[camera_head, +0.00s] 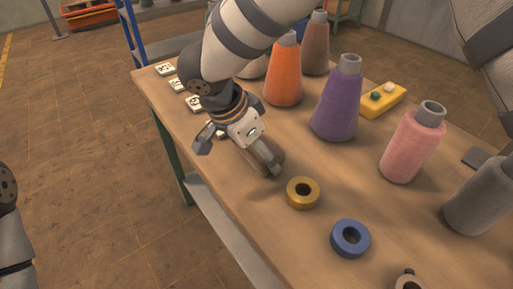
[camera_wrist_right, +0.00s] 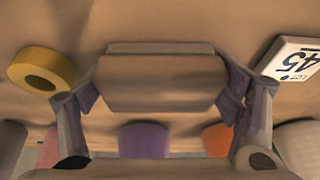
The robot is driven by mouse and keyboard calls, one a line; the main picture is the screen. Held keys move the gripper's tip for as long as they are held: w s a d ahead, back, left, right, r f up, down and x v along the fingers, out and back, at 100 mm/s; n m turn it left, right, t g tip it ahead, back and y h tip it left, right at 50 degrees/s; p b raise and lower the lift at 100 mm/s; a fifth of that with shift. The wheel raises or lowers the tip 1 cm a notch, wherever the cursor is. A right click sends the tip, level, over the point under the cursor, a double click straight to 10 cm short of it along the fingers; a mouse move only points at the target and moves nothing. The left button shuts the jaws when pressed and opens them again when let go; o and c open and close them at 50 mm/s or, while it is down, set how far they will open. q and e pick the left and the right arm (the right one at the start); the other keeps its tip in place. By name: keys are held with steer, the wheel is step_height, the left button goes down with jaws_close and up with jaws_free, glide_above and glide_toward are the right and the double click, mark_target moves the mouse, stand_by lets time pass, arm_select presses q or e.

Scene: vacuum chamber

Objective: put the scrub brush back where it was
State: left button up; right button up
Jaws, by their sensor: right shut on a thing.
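The scrub brush is a brown wooden block (camera_head: 266,154) in the head view, partly hidden by my right gripper. My right gripper (camera_head: 240,156) points down at the left part of the table and is shut on the brush. In the right wrist view the brush (camera_wrist_right: 157,82) lies lengthwise between the two fingers of the gripper (camera_wrist_right: 160,95), with a pale strip along its far edge. It is low over the table or touching it; I cannot tell which. My left gripper is out of view.
The wooden table (camera_head: 230,210) holds a yellow tape roll (camera_head: 302,193) close to the brush, a blue roll (camera_head: 350,239), and orange (camera_head: 284,75), purple (camera_head: 338,100) and pink (camera_head: 411,145) cones behind. Number cards (camera_head: 166,69) line the left edge. A yellow block (camera_head: 383,101) lies farther back.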

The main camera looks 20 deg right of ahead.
steer(key=o, duration=1)
steer(key=shift+f, duration=0.1)
steer(key=shift+o, duration=0.2)
steer(key=v, duration=1.2)
steer(key=shift+p, duration=0.4)
